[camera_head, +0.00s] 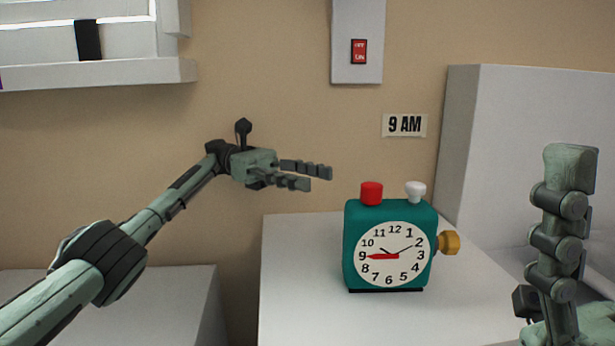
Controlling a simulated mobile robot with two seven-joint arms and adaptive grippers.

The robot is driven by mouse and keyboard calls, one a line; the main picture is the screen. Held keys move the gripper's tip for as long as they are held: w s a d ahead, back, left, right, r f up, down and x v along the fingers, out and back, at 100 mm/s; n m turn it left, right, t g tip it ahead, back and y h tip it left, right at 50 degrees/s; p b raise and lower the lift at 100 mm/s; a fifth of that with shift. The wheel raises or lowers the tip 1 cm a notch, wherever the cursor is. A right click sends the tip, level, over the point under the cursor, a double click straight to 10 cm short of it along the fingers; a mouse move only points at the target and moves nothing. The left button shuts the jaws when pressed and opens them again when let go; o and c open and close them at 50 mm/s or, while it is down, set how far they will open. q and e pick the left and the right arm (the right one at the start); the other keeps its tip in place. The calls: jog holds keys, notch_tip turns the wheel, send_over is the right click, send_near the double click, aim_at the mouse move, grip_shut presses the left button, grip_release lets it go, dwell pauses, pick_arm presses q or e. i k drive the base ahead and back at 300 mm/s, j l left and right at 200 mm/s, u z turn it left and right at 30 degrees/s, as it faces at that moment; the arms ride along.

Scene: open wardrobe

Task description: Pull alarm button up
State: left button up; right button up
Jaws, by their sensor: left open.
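A teal alarm clock (350,245) with a round white face stands upright on a white surface (290,290). A red button (371,193) and a white button (415,191) stick up from its top, red on the left and white on the right. A yellow-brown knob (449,243) is on its right side. My left gripper (321,178) is open and empty, pointing right, above and left of the clock, apart from the red button.
A "9 AM" sign (404,125) is on the wall behind the clock. A white box with a red switch (358,51) hangs above. A white shelf (100,75) is at the upper left, and a tall white panel (530,110) stands right of the clock.

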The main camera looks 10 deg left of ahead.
aim_at(414, 190)
jog(key=k+j, duration=0.7)
jog(key=k, duration=0.2)
